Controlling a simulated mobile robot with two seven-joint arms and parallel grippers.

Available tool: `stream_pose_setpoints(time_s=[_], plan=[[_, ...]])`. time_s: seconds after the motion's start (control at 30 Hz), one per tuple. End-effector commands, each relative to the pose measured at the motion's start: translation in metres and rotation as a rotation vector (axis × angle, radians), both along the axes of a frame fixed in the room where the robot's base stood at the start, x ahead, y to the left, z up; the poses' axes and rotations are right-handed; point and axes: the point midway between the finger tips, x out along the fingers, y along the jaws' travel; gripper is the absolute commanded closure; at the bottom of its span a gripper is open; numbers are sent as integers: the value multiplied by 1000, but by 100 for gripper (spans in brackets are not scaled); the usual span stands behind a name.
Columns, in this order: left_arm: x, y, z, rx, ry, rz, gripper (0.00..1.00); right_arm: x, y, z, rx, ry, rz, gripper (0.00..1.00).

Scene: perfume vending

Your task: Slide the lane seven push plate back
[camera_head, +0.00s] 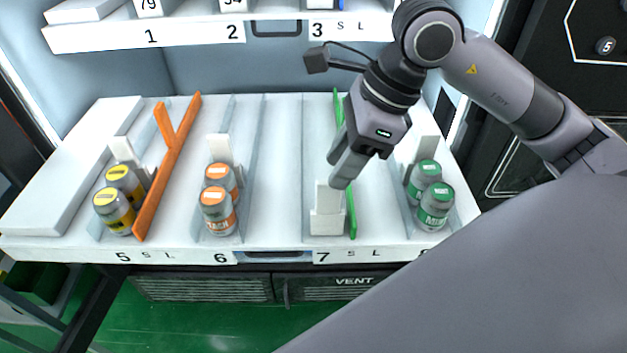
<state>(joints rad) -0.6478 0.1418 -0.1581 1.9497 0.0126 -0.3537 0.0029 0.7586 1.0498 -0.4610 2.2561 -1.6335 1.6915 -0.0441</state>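The lane seven push plate (327,222) is a white stepped block at the front end of lane seven, just behind the label 7 on the shelf's front edge. No bottle shows in front of it. A green divider (352,214) stands close along its right side. My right gripper (341,183) reaches down from the upper right, with its fingers together and its tips close to the plate's top. I cannot tell whether they touch it. The gripper covers part of the lane and the green divider behind the plate. My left gripper is not in view.
Green-capped bottles (436,205) stand right of lane seven. Orange-capped bottles (217,209) stand in lane six and yellow-capped ones (115,210) in lane five, beside an orange divider (166,169). The upper shelf (190,33) overhangs the back. The lane left of the plate is clear.

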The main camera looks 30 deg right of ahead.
Motion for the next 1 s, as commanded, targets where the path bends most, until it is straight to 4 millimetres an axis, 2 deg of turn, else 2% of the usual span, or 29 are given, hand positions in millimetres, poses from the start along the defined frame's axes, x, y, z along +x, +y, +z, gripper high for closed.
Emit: stream_pose_setpoints(time_s=[0.2,0.4,0.77,0.9,1.0], plan=[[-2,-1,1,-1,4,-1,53,5,12,-31,4,7,2,62],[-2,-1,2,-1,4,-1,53,11,20,-54,5,5,2,62],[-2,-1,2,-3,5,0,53,12,22,-60,4,3,2,62],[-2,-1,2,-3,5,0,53,12,22,-60,5,2,2,100],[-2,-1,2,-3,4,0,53,12,22,-60,5,2,2,100]])
